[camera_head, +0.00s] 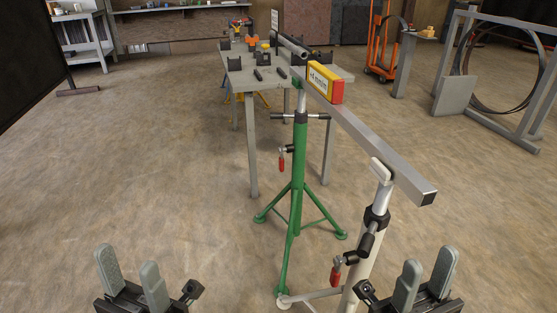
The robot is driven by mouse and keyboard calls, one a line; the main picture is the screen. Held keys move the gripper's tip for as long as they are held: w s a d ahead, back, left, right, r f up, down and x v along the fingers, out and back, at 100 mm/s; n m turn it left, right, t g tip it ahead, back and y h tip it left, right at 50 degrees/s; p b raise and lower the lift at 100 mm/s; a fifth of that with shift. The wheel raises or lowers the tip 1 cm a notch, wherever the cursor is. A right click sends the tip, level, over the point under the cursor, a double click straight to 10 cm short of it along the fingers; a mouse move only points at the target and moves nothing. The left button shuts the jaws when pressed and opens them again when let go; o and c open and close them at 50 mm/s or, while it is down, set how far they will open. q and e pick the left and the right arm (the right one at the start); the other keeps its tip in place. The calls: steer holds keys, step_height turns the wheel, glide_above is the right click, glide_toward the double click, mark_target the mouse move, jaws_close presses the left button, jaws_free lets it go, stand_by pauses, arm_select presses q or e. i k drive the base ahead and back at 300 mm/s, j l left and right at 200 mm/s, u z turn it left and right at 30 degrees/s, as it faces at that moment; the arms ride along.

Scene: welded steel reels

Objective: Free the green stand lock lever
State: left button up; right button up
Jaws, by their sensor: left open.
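The green stand (299,180) stands upright on three spread feet in the middle of the floor. Its lock lever (281,162) has a red grip hanging down from a black clamp on the left side of the column. A black collar with a crossbar (301,118) sits higher up. My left gripper (132,272) is open and empty at the lower left, well short of the stand and to its left. My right gripper (425,277) is open and empty at the lower right, beside the white stand. Neither gripper touches the lever.
A white stand (356,285) with a similar red-gripped lever (337,270) stands nearer. A grey table (250,75) stands behind. The floor at left is clear.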

mark_target(281, 150)
steer(key=i+j+z, duration=0.2)
steer(key=j, duration=0.25)
steer(key=i+j+z, duration=0.1)
steer(key=j+z, duration=0.15)
steer(key=j, duration=0.2)
steer(key=i+j+z, duration=0.2)
steer(key=j, duration=0.25)
steer(key=i+j+z, duration=0.2)
steer(key=i+z, duration=0.15)
steer(key=i, duration=0.1)
